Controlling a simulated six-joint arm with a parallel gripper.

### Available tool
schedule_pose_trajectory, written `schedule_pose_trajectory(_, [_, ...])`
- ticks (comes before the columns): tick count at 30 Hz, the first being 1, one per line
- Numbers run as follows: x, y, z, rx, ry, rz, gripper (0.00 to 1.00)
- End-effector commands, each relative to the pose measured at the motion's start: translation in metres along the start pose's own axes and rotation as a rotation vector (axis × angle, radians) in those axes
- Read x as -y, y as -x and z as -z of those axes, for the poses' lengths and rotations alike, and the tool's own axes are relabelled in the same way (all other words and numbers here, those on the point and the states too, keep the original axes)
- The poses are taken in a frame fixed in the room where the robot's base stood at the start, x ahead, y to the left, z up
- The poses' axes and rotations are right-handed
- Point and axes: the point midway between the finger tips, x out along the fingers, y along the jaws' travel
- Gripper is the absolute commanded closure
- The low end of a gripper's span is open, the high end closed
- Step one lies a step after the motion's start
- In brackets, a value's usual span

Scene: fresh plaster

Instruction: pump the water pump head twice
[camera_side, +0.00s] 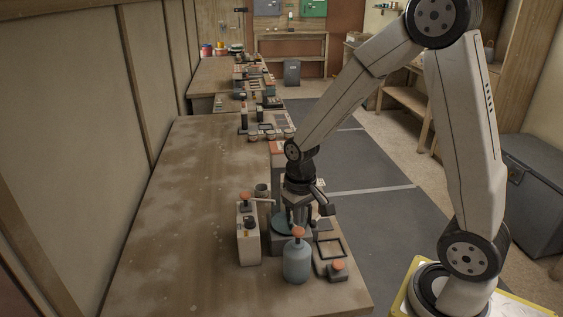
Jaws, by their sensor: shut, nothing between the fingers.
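A blue-grey bottle (297,262) stands upright near the front right of the wooden table, with an orange pump head (298,232) on top. I cannot tell which of the two is the water pump. My gripper (299,221) points down, shut and empty, just behind the bottle's orange head in the picture. I cannot tell whether its tips touch anything. My gripper and the bottle partly hide a round blue-green piece (284,224) on a grey base.
A small orange-topped block (337,269) and a dark square frame (330,249) lie right of the bottle. Several small containers (270,135) line the table's far end. The table's left side (180,220) is clear.

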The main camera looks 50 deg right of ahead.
Motion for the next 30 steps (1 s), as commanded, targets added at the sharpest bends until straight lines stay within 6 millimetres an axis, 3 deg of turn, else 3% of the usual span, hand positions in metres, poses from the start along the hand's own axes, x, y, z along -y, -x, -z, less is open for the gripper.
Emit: schedule_pose_trajectory(30, [0.000, -0.019, 0.000, 0.001, 0.000, 0.000, 1.00])
